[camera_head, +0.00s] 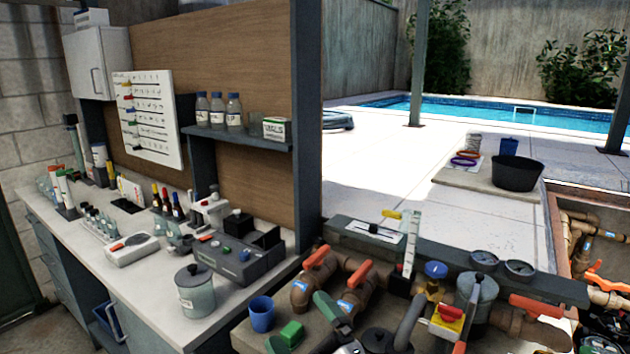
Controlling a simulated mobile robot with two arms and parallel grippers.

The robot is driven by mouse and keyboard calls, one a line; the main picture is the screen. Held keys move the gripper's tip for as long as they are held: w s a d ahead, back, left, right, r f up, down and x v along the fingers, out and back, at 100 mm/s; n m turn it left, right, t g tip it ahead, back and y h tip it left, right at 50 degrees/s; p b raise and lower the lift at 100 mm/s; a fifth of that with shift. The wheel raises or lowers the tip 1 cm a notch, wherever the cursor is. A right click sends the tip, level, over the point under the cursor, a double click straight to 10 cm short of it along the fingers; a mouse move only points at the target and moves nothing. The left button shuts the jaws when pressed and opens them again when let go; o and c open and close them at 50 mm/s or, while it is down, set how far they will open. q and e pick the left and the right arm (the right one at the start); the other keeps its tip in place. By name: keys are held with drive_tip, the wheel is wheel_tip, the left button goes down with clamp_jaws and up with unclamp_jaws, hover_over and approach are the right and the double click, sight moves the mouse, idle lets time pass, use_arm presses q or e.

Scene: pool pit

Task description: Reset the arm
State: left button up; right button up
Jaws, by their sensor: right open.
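My right gripper (294,319) is low in the head view, near the bottom edge, over the front of the pipework bench. Its two grey-green fingers are spread apart. A bright green block (291,333) shows between the fingers in the picture, and I cannot tell whether they touch it. The rest of this arm is mostly cut off or lost among the pipes. My left gripper is not in view.
A blue cup (262,314) stands just left of the right gripper. Brown pipes with orange-handled valves (318,257), gauges (484,259) and a grey canister (476,293) crowd the right side. A cluttered white counter (160,262) lies left. The paving (385,130) behind is mostly clear.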

drive_tip(key=s+d+f+m+g+h, duration=0.4)
drive_tip(key=d+f+m+h, duration=0.7)
drive_tip(key=d+f, duration=0.25)
drive_tip(key=s+d+f+m+g+h, duration=0.1)
drive_tip(key=s+d+f+m+g, duration=0.1)
drive_tip(key=s+d+f+g, duration=0.3)
drive_tip(key=s+d+f+m+g, duration=0.1)
drive_tip(key=s+f+g, duration=0.15)
drive_tip(key=s, duration=0.55)
drive_tip(key=s+d+f+m+g+h, duration=0.1)
drive_tip(key=s+d+f+m+g, duration=0.1)
drive_tip(key=s+d+f+g, duration=0.3)
wheel_tip(320, 180, down, 29)
drive_tip(key=s+a+b, duration=0.2)
drive_tip(key=b, duration=0.2)
drive_tip(key=s+d+f+b, duration=0.3)
drive_tip(key=s+f, duration=1.3)
drive_tip(key=f, duration=0.3)
drive_tip(key=shift+s+f+n, duration=0.25)
drive_tip(key=shift+f+n, duration=0.05)
drive_tip(key=shift+n, duration=0.1)
